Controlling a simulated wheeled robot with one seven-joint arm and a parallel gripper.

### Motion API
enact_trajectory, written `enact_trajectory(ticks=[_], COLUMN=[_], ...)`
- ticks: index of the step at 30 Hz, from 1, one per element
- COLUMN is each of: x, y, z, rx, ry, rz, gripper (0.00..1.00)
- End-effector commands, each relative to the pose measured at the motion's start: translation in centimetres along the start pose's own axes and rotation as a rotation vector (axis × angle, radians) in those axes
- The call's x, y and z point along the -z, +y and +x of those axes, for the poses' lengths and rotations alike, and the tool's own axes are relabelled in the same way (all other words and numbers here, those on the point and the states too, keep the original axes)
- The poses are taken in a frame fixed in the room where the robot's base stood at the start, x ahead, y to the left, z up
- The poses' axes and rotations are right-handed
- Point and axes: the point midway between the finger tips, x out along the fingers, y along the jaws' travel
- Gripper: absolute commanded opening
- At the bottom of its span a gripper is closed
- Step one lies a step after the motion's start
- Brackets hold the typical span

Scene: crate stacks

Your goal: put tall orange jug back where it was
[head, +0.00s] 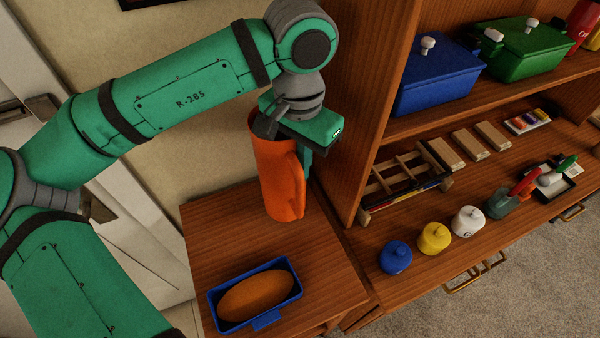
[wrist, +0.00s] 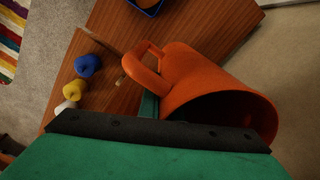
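The tall orange jug (head: 275,175) is upright at the back of the small wooden side table (head: 215,235). I cannot tell whether its base touches the top. Its handle (head: 299,190) faces right and front. My gripper (head: 306,158) is at the jug's top, with one green finger beside the upper handle. In the wrist view the jug (wrist: 205,80) is close, its open mouth toward the camera, and the green finger (wrist: 149,104) is next to the handle (wrist: 140,68). The other finger is hidden, so its grip on the handle is unclear.
A blue tray (head: 262,318) with a brown loaf (head: 257,296) is at the table's front. The wooden shelf unit (head: 362,110) stands close right, its side panel near my gripper. Its lower shelf holds blue (head: 395,257), yellow (head: 434,238) and white (head: 468,221) lidded pots.

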Motion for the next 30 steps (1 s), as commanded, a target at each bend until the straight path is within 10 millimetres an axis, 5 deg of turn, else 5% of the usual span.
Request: enact_trajectory(ticks=[15, 29, 30], x=[1.0, 1.0, 1.0], y=[-0.9, -0.8, -0.8], z=[4.2, 4.8, 4.9], rx=[0.003, 0.001, 0.000], ry=[0.000, 0.001, 0.000], rz=[-0.001, 0.000, 0.000], gripper=[0.00, 0.00, 0.09])
